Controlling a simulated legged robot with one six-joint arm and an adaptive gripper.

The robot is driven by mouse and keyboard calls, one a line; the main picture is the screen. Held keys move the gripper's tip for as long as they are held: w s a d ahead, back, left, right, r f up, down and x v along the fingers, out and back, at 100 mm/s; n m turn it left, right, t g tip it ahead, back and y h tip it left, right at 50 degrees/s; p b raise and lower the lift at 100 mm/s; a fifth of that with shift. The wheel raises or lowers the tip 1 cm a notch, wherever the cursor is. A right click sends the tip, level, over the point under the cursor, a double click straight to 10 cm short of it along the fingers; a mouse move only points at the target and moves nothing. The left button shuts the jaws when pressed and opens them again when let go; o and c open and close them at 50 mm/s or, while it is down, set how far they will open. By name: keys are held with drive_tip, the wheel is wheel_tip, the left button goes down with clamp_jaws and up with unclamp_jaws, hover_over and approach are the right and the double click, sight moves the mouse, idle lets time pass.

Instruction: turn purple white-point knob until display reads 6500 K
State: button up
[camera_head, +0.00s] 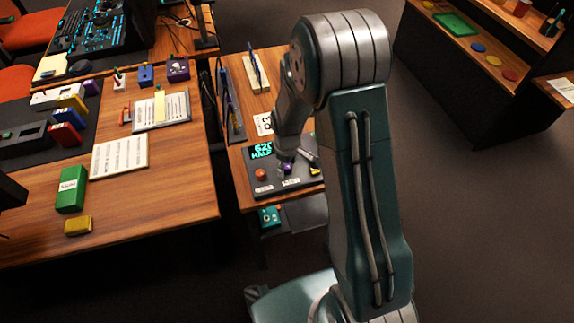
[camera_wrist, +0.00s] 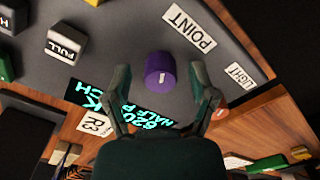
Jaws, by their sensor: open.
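The purple knob (camera_wrist: 160,72) with a short white mark on its top stands on the dark panel (camera_wrist: 115,35). My gripper (camera_wrist: 160,80) is open, with one finger on each side of the knob and a visible gap on both sides. A label reading POINT (camera_wrist: 190,25) lies beside the knob. In the wrist view the display (camera_wrist: 150,117) is partly covered by my gripper.
An orange round control (camera_head: 261,174) sits on the panel, left of the knob. A white block marked FULL (camera_wrist: 66,46) and a LIGHT label (camera_wrist: 240,75) lie near the knob. A wooden desk (camera_head: 180,190) with boxes and papers stands to the left.

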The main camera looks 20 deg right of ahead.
clamp_jaws()
drive_tip(key=m, duration=0.4)
drive_tip(key=shift+s+f+m, duration=0.1)
drive_tip(key=shift+s+m, duration=0.05)
drive_tip(key=shift+m, duration=2.15)
unclamp_jaws()
